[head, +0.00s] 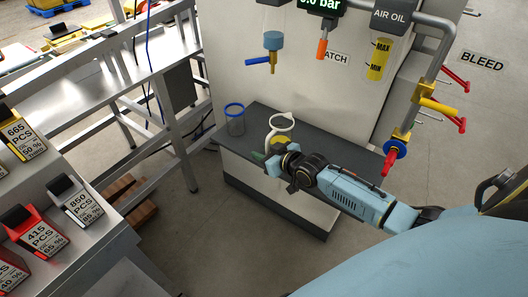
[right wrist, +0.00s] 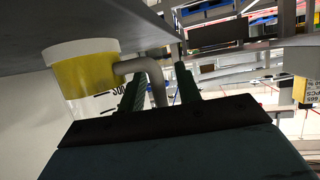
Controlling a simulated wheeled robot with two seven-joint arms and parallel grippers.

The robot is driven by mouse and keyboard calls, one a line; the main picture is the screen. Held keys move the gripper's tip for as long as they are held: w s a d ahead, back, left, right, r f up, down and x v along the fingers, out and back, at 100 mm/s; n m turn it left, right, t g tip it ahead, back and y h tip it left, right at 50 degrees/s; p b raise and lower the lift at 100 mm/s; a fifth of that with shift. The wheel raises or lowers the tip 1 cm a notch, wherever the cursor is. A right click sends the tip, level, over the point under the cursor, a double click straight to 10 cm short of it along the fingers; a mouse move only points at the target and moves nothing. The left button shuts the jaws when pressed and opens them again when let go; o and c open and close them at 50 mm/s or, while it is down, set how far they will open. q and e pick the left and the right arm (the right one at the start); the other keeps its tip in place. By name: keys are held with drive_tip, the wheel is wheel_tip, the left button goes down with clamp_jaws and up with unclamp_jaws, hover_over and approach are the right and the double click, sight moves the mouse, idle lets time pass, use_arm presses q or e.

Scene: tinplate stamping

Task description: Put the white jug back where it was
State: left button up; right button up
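The white jug (head: 281,122), with yellow contents, is upright at the dark bench top (head: 330,152) in the head view, partly hidden by my right gripper (head: 267,155). In the right wrist view the jug (right wrist: 82,68) shows at the left, its pale end close to the dark surface; I cannot tell for certain whether it touches. Its grey curved handle (right wrist: 152,75) runs between the two dark green fingers of my right gripper (right wrist: 158,82). The fingers stand apart, with a gap visible beside the handle. My left gripper is not in view.
A blue-rimmed clear container (head: 235,122) stands at the bench's left end. Above the bench are an oil bowl (head: 379,60) and a pipe with a yellow-handled valve (head: 438,105). A metal table (head: 100,235) with labelled boxes is at the left. The bench's right part lies under my arm.

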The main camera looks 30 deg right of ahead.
drive_tip(key=shift+r, duration=0.2)
drive_tip(key=p+v, duration=0.3)
drive_tip(key=v, duration=0.9)
drive_tip(key=a+f, duration=0.2)
drive_tip(key=a, duration=0.5)
drive_tip(key=s+f+g+h, duration=0.15)
drive_tip(key=s+f, duration=0.25)
drive_tip(key=f, duration=0.4)
drive_tip(key=s+f+g, duration=0.2)
drive_tip(key=s+f, duration=0.2)
drive_tip(key=f, duration=0.4)
drive_tip(key=s+f+g+h, duration=0.1)
drive_tip(key=s+f+g, duration=0.1)
drive_tip(key=s+f, duration=0.45)
drive_tip(key=s+f+g, duration=0.2)
drive_tip(key=s+f, duration=0.3)
drive_tip(key=s, duration=0.3)
drive_tip(key=s+a+f+g, duration=0.1)
drive_tip(key=s+f+g, duration=0.1)
drive_tip(key=s+f, duration=0.3)
drive_tip(key=s+a+f+g, duration=0.1)
drive_tip(key=s+f+g, duration=0.2)
drive_tip(key=s, duration=0.8)
wheel_tip(320, 180, down, 2)
drive_tip(key=shift+a, duration=0.15)
